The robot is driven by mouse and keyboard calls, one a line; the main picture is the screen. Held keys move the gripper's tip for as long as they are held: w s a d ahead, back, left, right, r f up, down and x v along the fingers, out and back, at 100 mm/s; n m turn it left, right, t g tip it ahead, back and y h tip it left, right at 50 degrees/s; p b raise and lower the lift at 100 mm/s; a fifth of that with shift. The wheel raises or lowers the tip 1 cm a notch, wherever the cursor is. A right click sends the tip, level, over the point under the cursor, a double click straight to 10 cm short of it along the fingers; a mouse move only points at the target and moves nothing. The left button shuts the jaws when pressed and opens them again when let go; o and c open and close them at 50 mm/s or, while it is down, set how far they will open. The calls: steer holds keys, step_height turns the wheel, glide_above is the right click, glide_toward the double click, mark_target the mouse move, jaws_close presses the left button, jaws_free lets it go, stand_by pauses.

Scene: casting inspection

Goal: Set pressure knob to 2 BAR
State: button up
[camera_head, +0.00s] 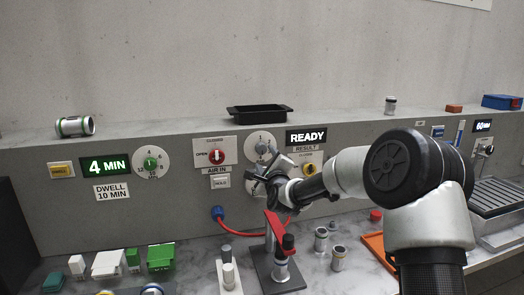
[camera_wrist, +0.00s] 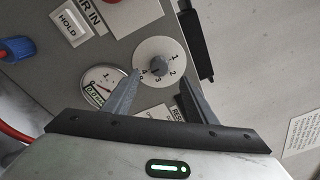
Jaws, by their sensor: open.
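In the wrist view the picture is tilted, and I cannot tell which number the knob points to. The dial also shows in the head view (camera_head: 261,138), partly hidden by my gripper. My gripper (camera_wrist: 160,79) is open, with its two fingers on either side of the knob in the picture. Contact with the knob is not visible. In the head view my gripper (camera_head: 262,178) is in front of the panel below the dial.
A HOLD label (camera_wrist: 72,24) and a blue fitting (camera_wrist: 14,48) are near. The red OPEN/CLOSED knob (camera_head: 217,156) is left of the dial. A stand with a red lever (camera_head: 281,265) is below my gripper.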

mark_target(261, 149)
steer(key=p+x, duration=0.1)
steer(key=x, duration=0.7)
steer(key=shift+w, duration=0.1)
steer(key=c, duration=1.1)
